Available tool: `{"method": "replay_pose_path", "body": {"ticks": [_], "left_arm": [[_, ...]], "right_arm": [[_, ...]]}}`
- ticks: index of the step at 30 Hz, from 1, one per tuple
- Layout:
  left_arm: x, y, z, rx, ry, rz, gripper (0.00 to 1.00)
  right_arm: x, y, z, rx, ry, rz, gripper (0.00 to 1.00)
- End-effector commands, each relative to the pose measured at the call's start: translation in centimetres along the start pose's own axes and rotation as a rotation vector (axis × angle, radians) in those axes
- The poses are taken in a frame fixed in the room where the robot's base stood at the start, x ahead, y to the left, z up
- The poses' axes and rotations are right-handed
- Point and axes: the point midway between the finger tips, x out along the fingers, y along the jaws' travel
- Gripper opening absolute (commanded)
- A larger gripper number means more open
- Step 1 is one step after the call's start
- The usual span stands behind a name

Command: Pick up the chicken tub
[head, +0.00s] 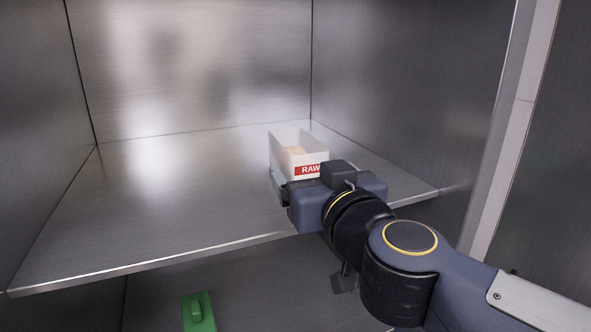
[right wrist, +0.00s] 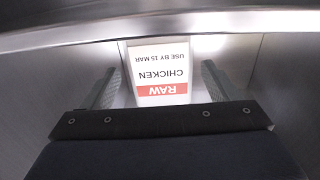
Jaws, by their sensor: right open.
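The chicken tub (head: 284,150) is a white open-topped box with a red "RAW" label, standing on the steel shelf toward the right. Something pale shows inside it. My right gripper (head: 277,180) reaches in from the right, in front of the tub, and partly hides its lower part. In the right wrist view the tub's label (right wrist: 160,72) reads "RAW CHICKEN USE BY 15 MAR", upside down. The open fingers of my right gripper (right wrist: 158,88) stand one on each side of the tub, with gaps to it. My left gripper is not in view.
The steel shelf (head: 180,190) is bare left of the tub. Metal walls close it in at the back, left and right. Its front edge runs under my right gripper.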

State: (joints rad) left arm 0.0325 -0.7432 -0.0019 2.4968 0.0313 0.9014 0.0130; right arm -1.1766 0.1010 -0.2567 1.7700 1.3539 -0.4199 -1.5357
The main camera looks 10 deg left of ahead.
Motion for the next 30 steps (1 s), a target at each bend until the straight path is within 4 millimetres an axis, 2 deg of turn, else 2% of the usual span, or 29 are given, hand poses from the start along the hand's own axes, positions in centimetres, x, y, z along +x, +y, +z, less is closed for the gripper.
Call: {"method": "replay_pose_path", "body": {"ticks": [9,19,30], "left_arm": [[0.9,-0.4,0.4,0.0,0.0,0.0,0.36],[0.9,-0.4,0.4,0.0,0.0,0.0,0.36],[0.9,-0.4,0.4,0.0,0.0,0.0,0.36]], "right_arm": [[4.5,-0.1,0.5,0.0,0.0,0.001,0.82],[5.0,0.0,0.3,0.001,0.001,-0.001,0.81],[5.0,-0.1,0.4,0.001,0.001,-0.001,0.32]]}}
